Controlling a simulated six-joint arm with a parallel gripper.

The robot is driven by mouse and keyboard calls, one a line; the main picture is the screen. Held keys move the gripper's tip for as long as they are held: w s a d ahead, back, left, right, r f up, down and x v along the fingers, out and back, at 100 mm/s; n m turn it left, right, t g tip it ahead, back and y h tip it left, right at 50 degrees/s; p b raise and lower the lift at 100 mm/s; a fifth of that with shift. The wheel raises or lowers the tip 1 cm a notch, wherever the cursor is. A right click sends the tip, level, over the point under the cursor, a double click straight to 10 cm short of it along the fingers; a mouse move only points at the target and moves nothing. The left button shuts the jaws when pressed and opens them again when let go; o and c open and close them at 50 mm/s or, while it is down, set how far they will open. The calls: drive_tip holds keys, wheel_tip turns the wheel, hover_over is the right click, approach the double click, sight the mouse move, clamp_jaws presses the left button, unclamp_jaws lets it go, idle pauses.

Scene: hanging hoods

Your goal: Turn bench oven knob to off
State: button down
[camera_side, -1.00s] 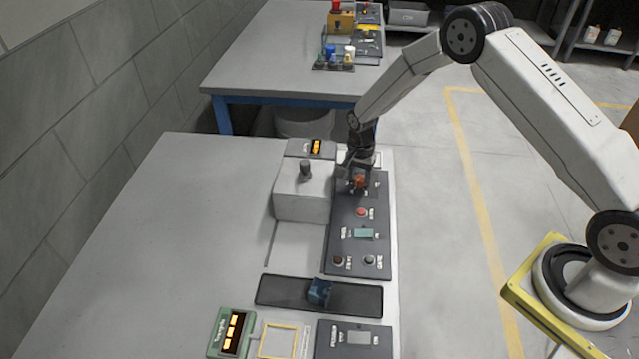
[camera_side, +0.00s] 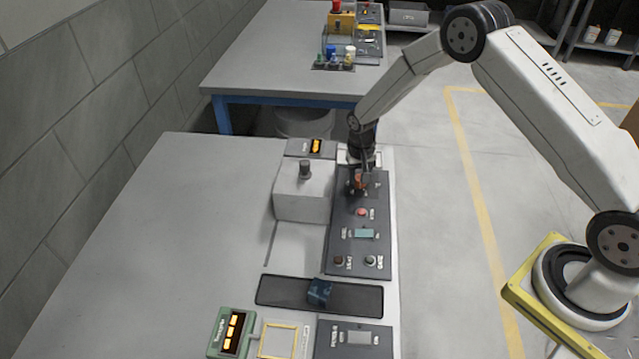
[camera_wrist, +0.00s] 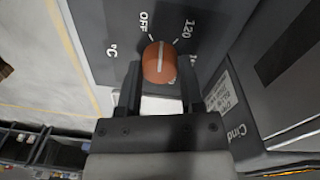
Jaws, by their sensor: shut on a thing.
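The orange-brown oven knob (camera_wrist: 158,66) sits on a dark control panel (camera_side: 346,215). In the wrist view its white pointer line points roughly up the picture, between the OFF mark (camera_wrist: 146,21) and the 120 mark (camera_wrist: 184,29). A °C mark (camera_wrist: 111,51) is further left. My gripper (camera_wrist: 160,92) is shut on the knob, with one finger on each side. In the side view my gripper (camera_side: 358,186) is at the far end of the panel, and its fingers partly hide the knob (camera_side: 362,183).
A grey box with a dark post (camera_side: 304,194) stands left of the panel. A red button (camera_side: 361,212) and smaller knobs are nearer the camera. A dark tray (camera_side: 282,291) holds a blue block (camera_side: 320,291). The left side of the bench is clear.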

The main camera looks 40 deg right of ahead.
sight(359, 179)
drive_tip(key=n, duration=0.5)
idle(0.4)
drive_tip(key=shift+c, duration=1.2)
unclamp_jaws()
drive_tip(key=shift+r, duration=0.1)
drive_tip(key=shift+a+r, duration=0.2)
drive_tip(key=shift+r, duration=3.65)
drive_tip(key=shift+s, duration=0.1)
